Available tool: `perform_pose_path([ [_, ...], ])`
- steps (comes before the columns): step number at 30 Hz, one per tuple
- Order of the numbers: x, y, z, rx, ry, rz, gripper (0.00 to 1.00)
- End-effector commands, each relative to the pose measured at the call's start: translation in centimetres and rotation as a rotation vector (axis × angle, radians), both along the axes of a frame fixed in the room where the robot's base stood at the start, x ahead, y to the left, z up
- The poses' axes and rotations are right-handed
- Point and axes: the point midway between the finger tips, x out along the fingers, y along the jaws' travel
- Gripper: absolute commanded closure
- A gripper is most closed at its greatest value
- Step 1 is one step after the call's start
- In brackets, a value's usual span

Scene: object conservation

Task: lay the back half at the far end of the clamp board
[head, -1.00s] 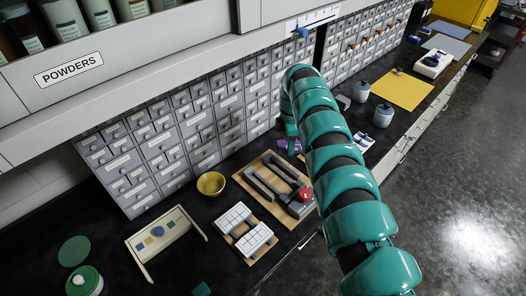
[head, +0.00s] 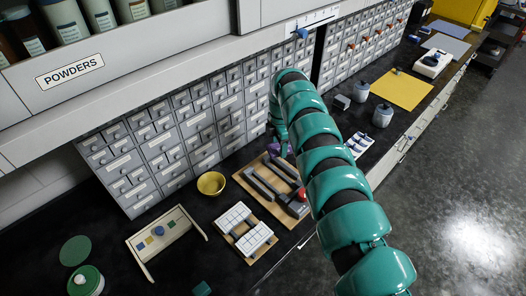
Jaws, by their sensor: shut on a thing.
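The clamp board (head: 263,204) is a wooden board on the dark counter. It bears dark grey bars and a red knob (head: 302,194). My gripper (head: 278,147) is at the far end of the board, mostly hidden behind my teal arm. A small purple piece (head: 272,149), which looks like the back half, shows at the gripper and is held in it. It is over or at the board's far edge. I cannot tell whether it touches the wood.
Grey drawer cabinets (head: 160,150) stand close behind the board. A yellow bowl (head: 211,183) and a white-tiled rack (head: 244,232) are left of it. Right of my arm are a white tray (head: 358,145), grey jars (head: 382,116) and a yellow mat (head: 401,89).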

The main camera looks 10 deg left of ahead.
Motion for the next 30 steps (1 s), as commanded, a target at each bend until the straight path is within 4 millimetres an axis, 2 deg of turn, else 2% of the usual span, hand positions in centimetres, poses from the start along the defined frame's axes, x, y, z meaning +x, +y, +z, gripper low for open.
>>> perform_pose_path([
  [7, -0.6, 0.9, -0.2, 0.0, 0.002, 0.076, 0.78],
  [21, -3.4, 4.7, -1.1, 0.0, 0.001, 0.394, 0.78],
  [30, -3.5, 4.8, -2.1, 0.001, 0.002, 0.405, 0.78],
])
